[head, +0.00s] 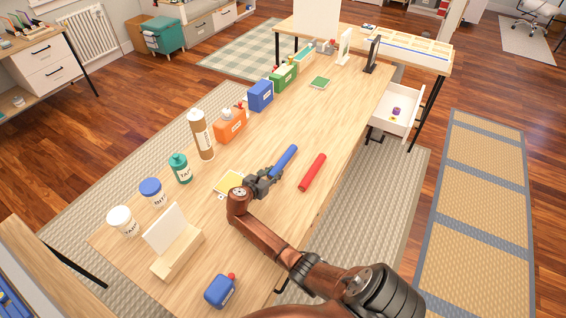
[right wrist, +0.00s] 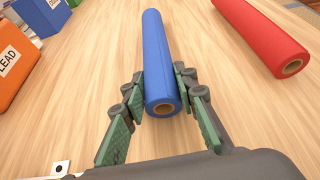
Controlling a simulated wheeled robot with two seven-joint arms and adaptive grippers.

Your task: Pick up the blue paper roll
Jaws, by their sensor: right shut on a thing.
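The blue paper roll (head: 285,158) is near the middle of the wooden table in the head view. In the right wrist view the blue roll (right wrist: 158,60) points away from me, its hollow near end between the fingers. My right gripper (head: 266,181) is shut on that near end; in the right wrist view its green-padded fingers (right wrist: 163,100) touch both sides of the roll. I cannot tell whether the roll is clear of the tabletop. My left gripper is not in view.
A red roll (head: 312,172) lies just right of the blue one. An orange box (head: 230,126), a tall brown tube (head: 201,135) and a green bottle (head: 180,168) stand to the left.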

